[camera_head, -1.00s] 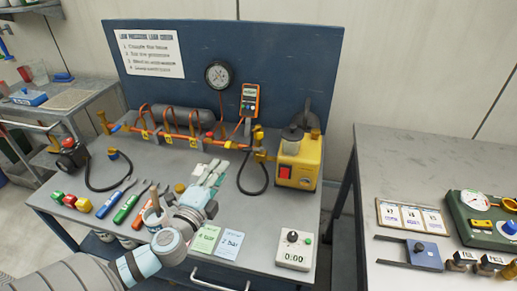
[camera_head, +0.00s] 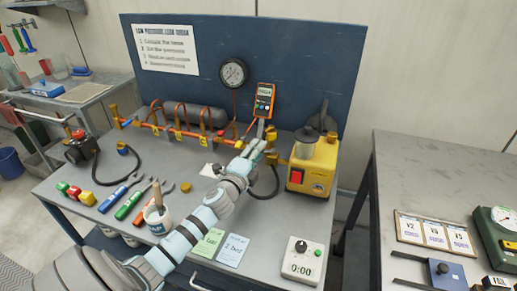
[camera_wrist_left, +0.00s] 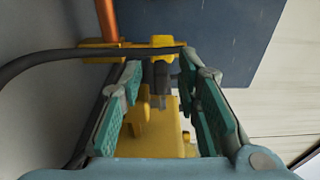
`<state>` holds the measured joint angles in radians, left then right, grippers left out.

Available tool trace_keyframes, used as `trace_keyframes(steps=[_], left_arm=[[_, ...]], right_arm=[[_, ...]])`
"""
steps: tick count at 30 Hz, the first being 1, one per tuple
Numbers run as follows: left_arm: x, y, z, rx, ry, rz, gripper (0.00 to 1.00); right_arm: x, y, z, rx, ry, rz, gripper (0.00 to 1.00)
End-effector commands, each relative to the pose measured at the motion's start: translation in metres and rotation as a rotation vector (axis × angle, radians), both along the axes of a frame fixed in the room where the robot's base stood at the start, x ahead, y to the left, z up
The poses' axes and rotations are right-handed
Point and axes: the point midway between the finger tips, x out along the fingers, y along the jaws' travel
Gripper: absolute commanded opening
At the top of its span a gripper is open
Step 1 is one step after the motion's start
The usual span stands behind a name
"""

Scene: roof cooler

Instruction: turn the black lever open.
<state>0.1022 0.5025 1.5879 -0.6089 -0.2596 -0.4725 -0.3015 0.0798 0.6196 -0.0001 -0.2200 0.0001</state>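My left gripper (camera_head: 263,139) reaches over the bench to the fittings at the right end of the orange pipe. In the left wrist view, its two teal-padded fingers (camera_wrist_left: 161,68) are spread apart. A short dark piece, which looks like the black lever (camera_wrist_left: 157,80), shows in the gap between them, below a yellow fitting (camera_wrist_left: 162,41). A gap seems to remain on both sides of it; I cannot tell whether either finger touches it. In the head view the gripper hides the lever. My right gripper is not in view.
A black hose (camera_wrist_left: 60,60) crosses behind the fingers. The yellow pump (camera_head: 313,168) stands just right of the gripper. The orange multimeter (camera_head: 264,101) and round gauge (camera_head: 233,72) are on the blue panel behind. A timer box (camera_head: 301,262) sits at the bench front.

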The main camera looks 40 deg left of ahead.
Motion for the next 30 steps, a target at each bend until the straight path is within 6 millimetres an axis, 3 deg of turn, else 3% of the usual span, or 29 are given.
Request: trace_keyframes(steps=[3, 11, 17, 22, 26, 30], left_arm=[[0.009, 0.002, 0.000, -0.002, 0.000, 0.000, 0.30], [0.010, 0.002, 0.000, 0.000, 0.000, -0.001, 0.30], [0.010, 0.002, 0.000, 0.000, 0.000, 0.000, 0.00], [0.010, 0.002, 0.000, 0.000, 0.001, -0.003, 0.00], [0.013, 0.005, 0.003, 0.003, 0.006, -0.068, 0.00], [0.018, 0.009, 0.006, 0.001, 0.005, -0.188, 0.00]], right_arm=[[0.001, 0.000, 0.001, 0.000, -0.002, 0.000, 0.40], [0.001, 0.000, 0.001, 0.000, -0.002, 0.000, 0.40], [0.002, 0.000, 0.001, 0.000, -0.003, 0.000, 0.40], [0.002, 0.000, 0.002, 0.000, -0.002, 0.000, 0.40], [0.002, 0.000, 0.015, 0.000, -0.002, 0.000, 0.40], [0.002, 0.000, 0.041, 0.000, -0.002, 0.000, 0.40]])
